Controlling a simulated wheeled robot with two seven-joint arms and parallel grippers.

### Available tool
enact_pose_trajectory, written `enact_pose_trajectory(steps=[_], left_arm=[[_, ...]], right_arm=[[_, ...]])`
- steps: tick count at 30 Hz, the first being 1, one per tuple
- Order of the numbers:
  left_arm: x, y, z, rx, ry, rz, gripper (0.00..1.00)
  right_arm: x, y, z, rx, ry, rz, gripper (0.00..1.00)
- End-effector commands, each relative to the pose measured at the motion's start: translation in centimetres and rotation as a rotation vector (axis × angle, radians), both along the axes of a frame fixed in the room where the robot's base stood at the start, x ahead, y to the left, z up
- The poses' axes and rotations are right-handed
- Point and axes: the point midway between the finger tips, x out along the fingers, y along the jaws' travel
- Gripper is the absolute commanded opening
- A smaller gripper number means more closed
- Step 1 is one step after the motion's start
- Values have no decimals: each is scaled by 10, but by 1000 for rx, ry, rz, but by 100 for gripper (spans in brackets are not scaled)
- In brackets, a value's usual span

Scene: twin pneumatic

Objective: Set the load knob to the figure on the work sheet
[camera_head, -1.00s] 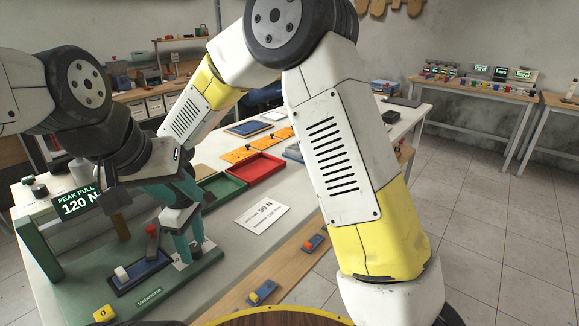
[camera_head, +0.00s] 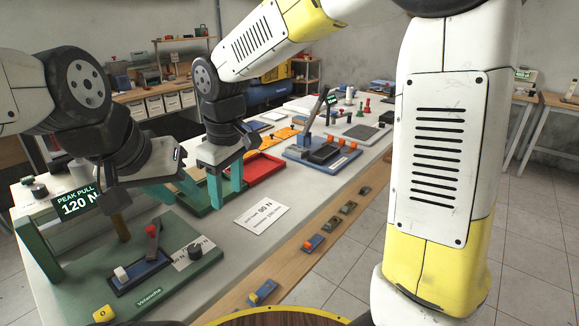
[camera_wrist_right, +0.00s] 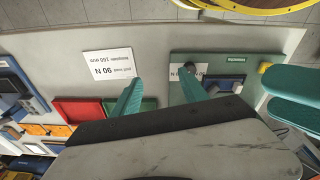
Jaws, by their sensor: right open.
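The dark load knob (camera_head: 195,250) stands on a white scale label on the green tester base (camera_head: 150,292). Its pointer is too small to read. It also shows in the right wrist view (camera_wrist_right: 190,68). The work sheet (camera_head: 262,213) lies flat on the bench and reads 90 N on its larger line; it appears upside down in the right wrist view (camera_wrist_right: 107,66). My right gripper (camera_head: 225,186) is open and empty, above and beyond the knob, apart from it. My left gripper (camera_head: 175,190) is over the tester with its fingers apart, holding nothing visible.
A display (camera_head: 76,203) on the tester reads PEAK PULL 120 N. A red-handled lever (camera_head: 152,243) and a blue switch block (camera_head: 137,272) stand left of the knob. Red (camera_head: 264,170) and green trays lie behind the sheet. A blue fixture (camera_head: 320,155) stands further right.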

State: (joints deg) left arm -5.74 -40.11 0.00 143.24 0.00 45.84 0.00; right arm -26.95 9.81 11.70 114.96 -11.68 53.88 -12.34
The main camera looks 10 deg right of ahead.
Motion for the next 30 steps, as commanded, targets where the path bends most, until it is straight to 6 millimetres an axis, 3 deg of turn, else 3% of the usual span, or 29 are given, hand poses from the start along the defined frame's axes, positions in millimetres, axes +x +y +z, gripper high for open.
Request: enact_pose_trajectory(steps=[18,24,30], left_arm=[[0,0,0,0,0,0,36],[0,0,0,0,0,0,36],[0,0,0,0,0,0,36]], right_arm=[[-24,-110,50,139,-110,-371,51],[-35,-134,57,180,-135,-465,51],[-40,-142,59,197,-145,-501,51]])
